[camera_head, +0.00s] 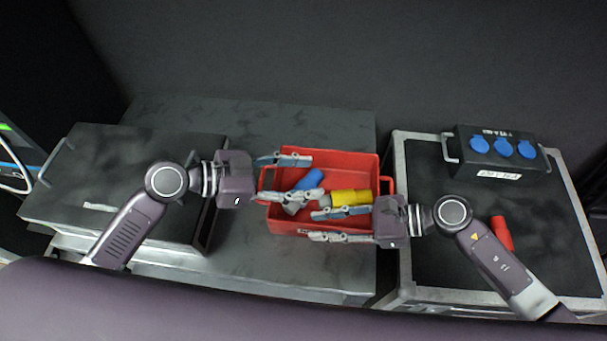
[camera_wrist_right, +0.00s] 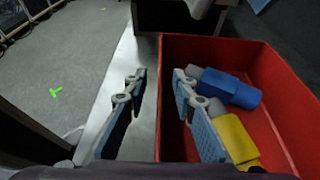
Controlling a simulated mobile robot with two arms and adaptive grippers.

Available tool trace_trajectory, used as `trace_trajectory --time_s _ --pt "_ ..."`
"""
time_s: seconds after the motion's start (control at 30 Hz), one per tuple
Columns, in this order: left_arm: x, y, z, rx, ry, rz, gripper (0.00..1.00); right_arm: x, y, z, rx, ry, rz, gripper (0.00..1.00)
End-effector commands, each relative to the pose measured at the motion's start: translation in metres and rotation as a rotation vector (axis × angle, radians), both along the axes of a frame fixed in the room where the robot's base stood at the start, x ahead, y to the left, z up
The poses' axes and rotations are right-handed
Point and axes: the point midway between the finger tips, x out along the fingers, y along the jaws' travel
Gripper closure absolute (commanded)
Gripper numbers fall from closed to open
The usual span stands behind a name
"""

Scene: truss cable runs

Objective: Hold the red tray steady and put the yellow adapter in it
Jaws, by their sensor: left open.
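The red tray (camera_head: 345,160) sits on the dark table in the head view, and its wall also shows in the right wrist view (camera_wrist_right: 270,75). The yellow adapter (camera_head: 350,198) lies inside the tray; it also shows in the right wrist view (camera_wrist_right: 238,140). My left gripper (camera_head: 314,178) is open and empty over the tray's left part. My right gripper (camera_head: 313,225) is open at the tray's near side. In the right wrist view (camera_wrist_right: 158,75) its fingers stand apart, one outside the tray wall and one inside.
A blue adapter (camera_head: 309,179) lies in the tray beside the yellow one. A red cylinder (camera_head: 502,233) and a socket box (camera_head: 498,152) with blue caps are on the right case (camera_head: 435,240). A dark case (camera_head: 75,185) stands at left. The table behind the tray is clear.

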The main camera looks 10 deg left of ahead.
Motion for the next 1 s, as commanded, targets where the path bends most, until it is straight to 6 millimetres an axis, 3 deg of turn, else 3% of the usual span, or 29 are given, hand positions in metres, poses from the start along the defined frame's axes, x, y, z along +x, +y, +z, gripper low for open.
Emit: trace_trajectory --time_s 0.53,0.7,1.0 --pt "0.0 0.0 0.0 0.0 0.0 0.0 0.51 0.001 -0.093 0.038 -0.003 0.0 -0.001 0.75" --pt "0.0 0.0 0.0 0.0 0.0 0.0 0.51 0.001 -0.106 0.044 -0.001 0.0 -0.001 0.75" --pt "0.0 0.0 0.0 0.0 0.0 0.0 0.51 0.001 -0.108 0.045 0.001 0.0 0.0 0.75"
